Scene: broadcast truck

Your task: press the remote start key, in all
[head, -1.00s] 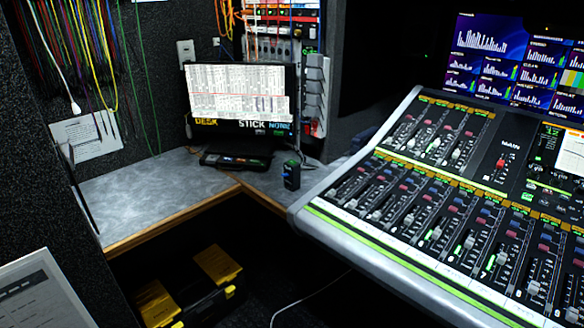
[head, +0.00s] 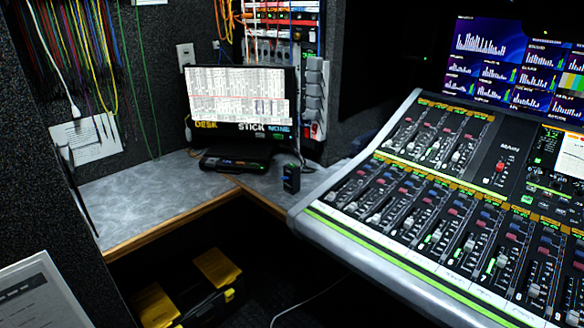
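Neither of my grippers is in view. I cannot make out a key marked as remote start. The large mixing console (head: 352,238) fills the right side, with many faders and small coloured keys. Its labels are mostly too small to read, except the word MAIN near a red fader cap (head: 500,166). A small upright black device (head: 291,178) with a bluish face stands on the grey desk, left of the console. A flat black box (head: 237,161) with a lit front lies below the monitor.
A monitor (head: 238,95) showing a table stands at the back of the grey desk (head: 135,200). Coloured cables hang at the upper left. A toolbox with yellow parts (head: 216,267) sits below the desk. Screens (head: 480,42) stand behind the console. The left desk top is clear.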

